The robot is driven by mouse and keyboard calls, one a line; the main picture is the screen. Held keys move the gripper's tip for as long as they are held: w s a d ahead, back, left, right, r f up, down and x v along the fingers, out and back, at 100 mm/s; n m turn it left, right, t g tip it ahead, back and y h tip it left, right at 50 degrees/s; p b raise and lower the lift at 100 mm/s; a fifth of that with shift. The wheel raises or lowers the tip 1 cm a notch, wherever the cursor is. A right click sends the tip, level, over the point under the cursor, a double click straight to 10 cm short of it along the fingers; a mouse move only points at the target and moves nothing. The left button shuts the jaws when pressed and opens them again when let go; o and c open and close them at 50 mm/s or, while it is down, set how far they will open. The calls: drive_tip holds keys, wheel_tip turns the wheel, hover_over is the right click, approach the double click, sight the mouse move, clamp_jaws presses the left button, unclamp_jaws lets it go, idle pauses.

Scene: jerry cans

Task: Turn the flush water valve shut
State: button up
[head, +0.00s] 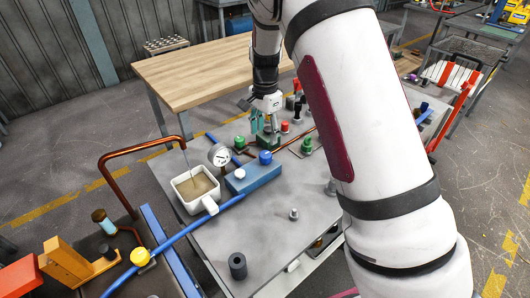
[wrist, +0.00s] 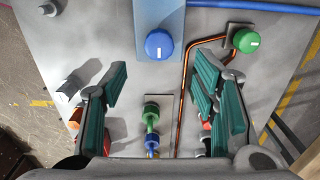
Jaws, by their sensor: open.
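No label marks the flush water valve, so I cannot tell for sure which knob it is. A round blue knob (head: 265,157) sits on a blue block (head: 262,178) on the grey bench; in the wrist view the blue knob (wrist: 159,44) is ahead of my fingers. A yellow knob (head: 140,257) is on the blue pipe at lower left. My gripper (head: 268,138) is open and empty, pointing down behind the blue knob; its teal fingers (wrist: 161,72) are wide apart.
A copper spout (head: 145,150) runs a stream into a white mug (head: 195,187). Several small fittings crowd behind my gripper. The bench front is mostly clear around a dark cylinder (head: 237,266).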

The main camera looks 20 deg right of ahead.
sight(265, 154)
wheel_tip(265, 154, down, 9)
drive_tip(key=shift+f, duration=0.1)
idle(0.4)
drive_tip(key=c, duration=1.2)
